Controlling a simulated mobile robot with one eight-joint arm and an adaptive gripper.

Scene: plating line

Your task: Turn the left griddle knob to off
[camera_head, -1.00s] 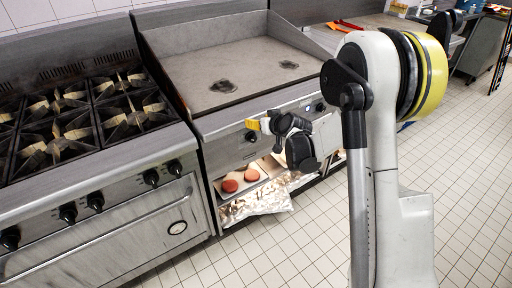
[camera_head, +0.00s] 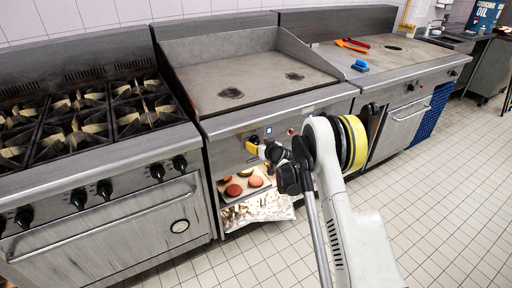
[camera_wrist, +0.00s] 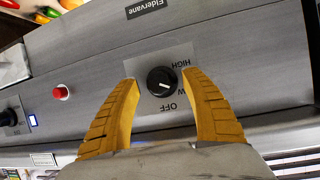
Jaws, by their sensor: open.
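The griddle (camera_head: 250,85) has a flat steel top and a front panel with controls. In the wrist view its left knob (camera_wrist: 161,81) is black and round, on a plate marked HIGH, LOW and OFF, which appears upside down. Its white pointer mark faces the LOW label, away from OFF. My gripper (camera_wrist: 160,76) is open, its two yellow fingers on either side of the knob with a visible gap on both sides. In the head view the yellow fingers of my gripper (camera_head: 257,149) are close to the left of the panel, and the arm partly covers that area.
A red button (camera_wrist: 60,92) and another black knob (camera_wrist: 9,117) sit farther along the panel. A burner range (camera_head: 95,110) stands left of the griddle. Below the panel, a tray (camera_head: 228,197) holds round patties above crumpled foil (camera_head: 258,212). The tiled floor (camera_head: 440,200) is clear at right.

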